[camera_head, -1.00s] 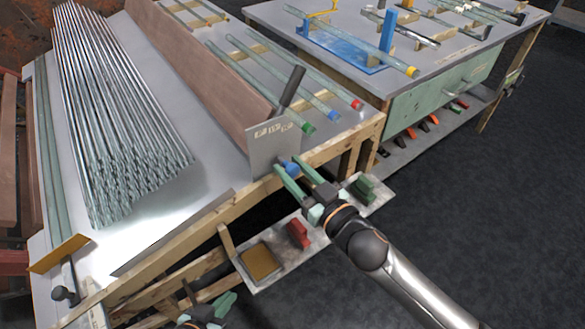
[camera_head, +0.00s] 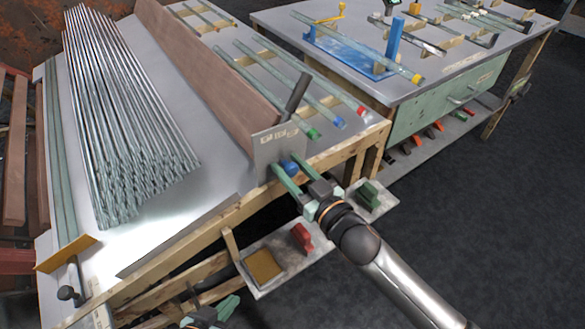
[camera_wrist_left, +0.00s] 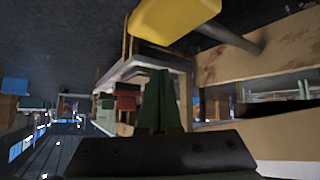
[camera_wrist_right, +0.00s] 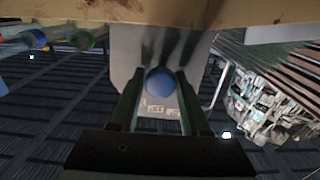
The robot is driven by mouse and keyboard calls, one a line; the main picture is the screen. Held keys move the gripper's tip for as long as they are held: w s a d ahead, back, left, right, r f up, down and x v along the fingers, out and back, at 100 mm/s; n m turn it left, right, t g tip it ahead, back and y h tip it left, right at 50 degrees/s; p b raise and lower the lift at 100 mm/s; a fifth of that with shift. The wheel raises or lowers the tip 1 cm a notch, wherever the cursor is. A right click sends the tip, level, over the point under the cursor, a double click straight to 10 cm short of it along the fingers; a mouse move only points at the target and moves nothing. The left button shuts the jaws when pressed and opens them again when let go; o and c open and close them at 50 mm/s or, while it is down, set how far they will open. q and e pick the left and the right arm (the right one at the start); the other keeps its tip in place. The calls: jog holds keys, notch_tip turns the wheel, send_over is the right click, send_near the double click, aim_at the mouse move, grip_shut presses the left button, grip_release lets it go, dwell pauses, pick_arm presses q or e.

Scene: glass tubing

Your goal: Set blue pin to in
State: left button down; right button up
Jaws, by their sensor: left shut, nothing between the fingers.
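The blue pin (camera_head: 290,168) has a round blue knob at the lower edge of a grey upright plate (camera_head: 264,148) on the left bench's front corner. In the right wrist view the knob (camera_wrist_right: 160,83) sits between the fingertips of my right gripper (camera_wrist_right: 159,80), with a small gap seen at each side. My right gripper (camera_head: 288,176) is open around the knob; how far the pin reaches into the plate is hidden. My left gripper (camera_head: 208,312) is low at the bottom edge, away from the pin. Its fingers are together and empty in the left wrist view (camera_wrist_left: 158,98).
A low shelf (camera_head: 285,258) with a red block (camera_head: 302,238), a green block (camera_head: 369,195) and a yellow pad (camera_head: 262,266) lies below the bench edge. Glass tubes with coloured ends (camera_head: 338,122) lie behind the plate. Dark floor (camera_head: 480,230) is clear at right.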

jog(key=shift+o, duration=0.7)
jog(key=shift+w+f, duration=0.1)
pick_arm(q)
jog(key=shift+w, duration=0.1)
pick_arm(e)
jog(key=shift+o, duration=0.9)
pick_arm(q)
jog(key=shift+d+r+p, duration=0.15)
jog(key=shift+r+p, duration=0.3)
jog(key=shift+p, duration=0.25)
pick_arm(e)
jog(key=v, duration=1.2)
jog(key=shift+s, duration=0.3)
pick_arm(q)
jog(key=shift+r, duration=0.1)
pick_arm(e)
jog(key=shift+d, duration=0.1)
